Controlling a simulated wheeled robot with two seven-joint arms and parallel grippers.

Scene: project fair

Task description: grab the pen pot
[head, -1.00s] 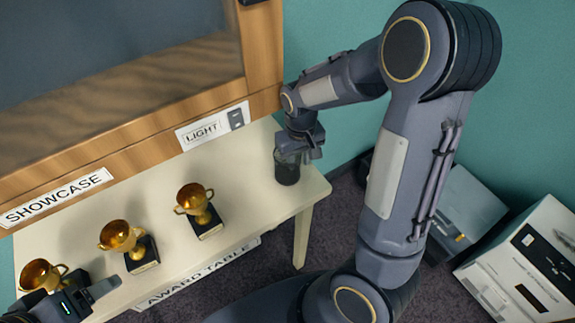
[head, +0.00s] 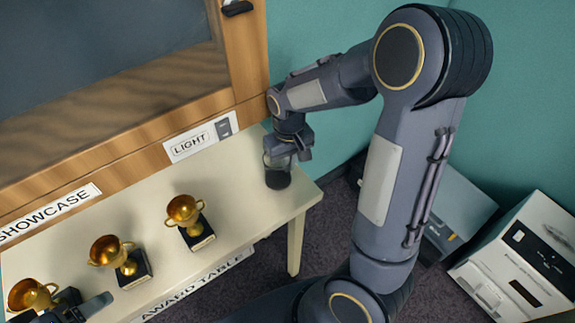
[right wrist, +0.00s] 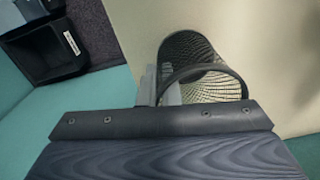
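The pen pot (head: 277,174) is a dark wire-mesh cup standing upright at the right end of the award table (head: 240,215). In the right wrist view the pot (right wrist: 190,52) shows its round rim and mesh wall, with no pens visible. My right gripper (head: 290,154) is at the pot's top from above. In the right wrist view its grey fingers (right wrist: 160,88) sit close together at the pot's rim, apparently pinching the wall. My left gripper (head: 92,306) shows only partly at the bottom left, near the trophies; its opening is hidden.
Several gold trophies on black bases, such as this one (head: 184,212), stand left of the pot. The wooden showcase (head: 150,125) with its light switch (head: 222,128) rises behind the table. A white box-like machine (head: 515,260) stands on the floor at right.

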